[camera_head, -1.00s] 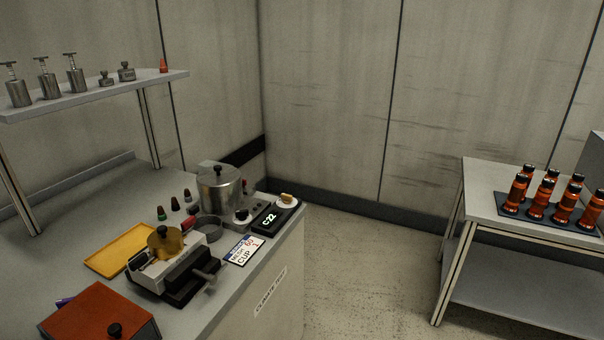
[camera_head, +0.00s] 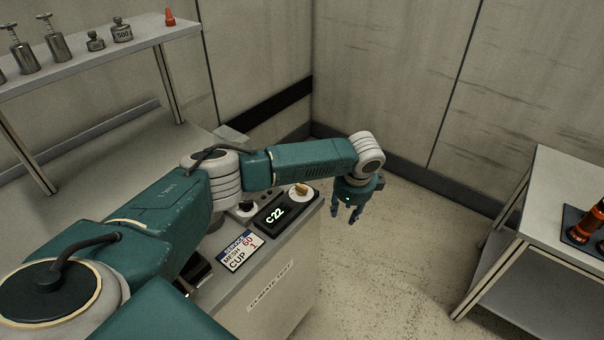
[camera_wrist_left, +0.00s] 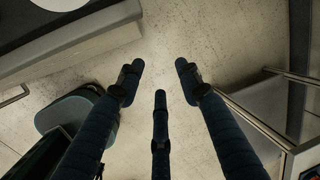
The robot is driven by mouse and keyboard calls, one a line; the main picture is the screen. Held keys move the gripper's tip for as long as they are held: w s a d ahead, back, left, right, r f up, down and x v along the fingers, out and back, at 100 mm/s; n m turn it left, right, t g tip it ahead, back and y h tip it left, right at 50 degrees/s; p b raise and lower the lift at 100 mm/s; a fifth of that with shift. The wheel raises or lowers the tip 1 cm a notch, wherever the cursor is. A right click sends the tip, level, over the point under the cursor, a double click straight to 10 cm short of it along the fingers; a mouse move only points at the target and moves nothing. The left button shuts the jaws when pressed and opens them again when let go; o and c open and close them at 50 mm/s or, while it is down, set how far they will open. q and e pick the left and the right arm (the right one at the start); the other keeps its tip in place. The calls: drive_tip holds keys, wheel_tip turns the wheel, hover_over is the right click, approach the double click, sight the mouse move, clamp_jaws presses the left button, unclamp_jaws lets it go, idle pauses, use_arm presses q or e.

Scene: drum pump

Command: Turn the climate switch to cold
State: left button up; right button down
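I cannot read any cold or hot marking. My left gripper (camera_head: 354,216) is past the bench edge, right of the switch and apart from it, fingers pointing down over the floor. In the left wrist view its three fingers (camera_wrist_left: 158,78) are spread with nothing between them. A white disc (camera_wrist_left: 58,4) shows partly at that view's upper left edge. My right gripper is not in view.
A dark knob (camera_head: 246,208) sits left of the display. My left arm hides much of the bench. A shelf with weights (camera_head: 55,45) stands back left; a side table (camera_head: 560,190) stands right. Floor between is clear.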

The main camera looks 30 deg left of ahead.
sight(301, 187)
use_arm(q)
drive_tip(key=s+a+r+m+g+y+p, duration=0.15)
drive_tip(key=a+r, duration=0.25)
drive_tip(key=r, duration=0.4)
drive_tip(key=s+a+r+m+y, duration=0.15)
drive_tip(key=a+r, duration=0.25)
drive_tip(key=r, duration=0.4)
drive_tip(key=x, duration=0.3)
drive_tip(key=p+x, duration=0.1)
drive_tip(key=x, duration=0.3)
drive_tip(key=s+p+x, duration=0.1)
drive_tip(key=x, duration=0.2)
drive_tip(key=shift+a+f, duration=0.25)
drive_tip(key=shift+f, duration=0.05)
drive_tip(key=shift+n, duration=0.3)
clamp_jaws()
